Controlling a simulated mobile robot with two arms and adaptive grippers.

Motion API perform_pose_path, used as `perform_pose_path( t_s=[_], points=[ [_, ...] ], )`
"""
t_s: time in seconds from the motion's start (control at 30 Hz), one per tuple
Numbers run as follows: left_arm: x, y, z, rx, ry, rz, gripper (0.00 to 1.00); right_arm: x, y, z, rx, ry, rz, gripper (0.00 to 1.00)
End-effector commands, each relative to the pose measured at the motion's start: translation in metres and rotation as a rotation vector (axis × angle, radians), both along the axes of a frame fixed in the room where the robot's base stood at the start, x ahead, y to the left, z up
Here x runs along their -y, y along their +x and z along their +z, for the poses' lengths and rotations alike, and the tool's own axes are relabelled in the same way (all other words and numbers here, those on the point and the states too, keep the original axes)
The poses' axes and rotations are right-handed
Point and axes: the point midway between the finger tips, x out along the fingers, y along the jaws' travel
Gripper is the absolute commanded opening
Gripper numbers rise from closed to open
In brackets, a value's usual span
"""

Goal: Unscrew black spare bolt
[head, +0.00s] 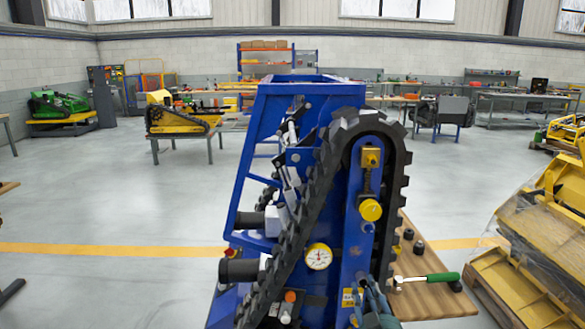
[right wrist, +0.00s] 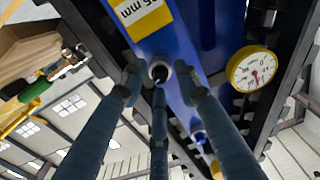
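The blue tracked carrier (head: 345,240) stands in front of me with its black rubber track (head: 325,180). In the right wrist view a round, dark-centred bolt end with a pale rim (right wrist: 159,71) sits on the blue plate below a yellow "35 mm" label (right wrist: 140,14). I take it as the black spare bolt, though its colour is hard to tell. My right gripper (right wrist: 158,78) has its fingers spread around this bolt end, with small gaps visible. In the head view the right gripper (head: 372,303) is low on the plate and hides the bolt. My left gripper is not in view.
A wooden table (head: 425,305) beside the carrier holds a green-handled hammer (head: 440,277) and small black parts (head: 419,247). Yellow machinery on pallets (head: 540,240) stands right. The left floor is open.

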Motion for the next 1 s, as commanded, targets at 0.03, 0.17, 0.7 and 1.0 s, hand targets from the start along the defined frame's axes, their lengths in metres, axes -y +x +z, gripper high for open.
perform_pose_path(
  t_s=[0.03, 0.17, 0.7, 1.0],
  points=[
    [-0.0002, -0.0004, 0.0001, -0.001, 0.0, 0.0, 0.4, 0.0, -0.0001, 0.0, 0.0, 0.0, 0.0, 0.31],
    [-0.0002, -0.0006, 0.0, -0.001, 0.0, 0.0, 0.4, -0.0001, -0.0002, -0.0001, 0.0, 0.0, 0.0, 0.21],
    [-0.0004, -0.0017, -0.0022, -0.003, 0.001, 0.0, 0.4, -0.0001, -0.0004, -0.0004, 0.014, -0.42, 0.001, 0.0],
    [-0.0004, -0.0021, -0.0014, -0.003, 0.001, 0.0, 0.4, 0.0004, -0.0006, -0.0007, 0.027, -0.845, -0.001, 0.0]
  ],
)
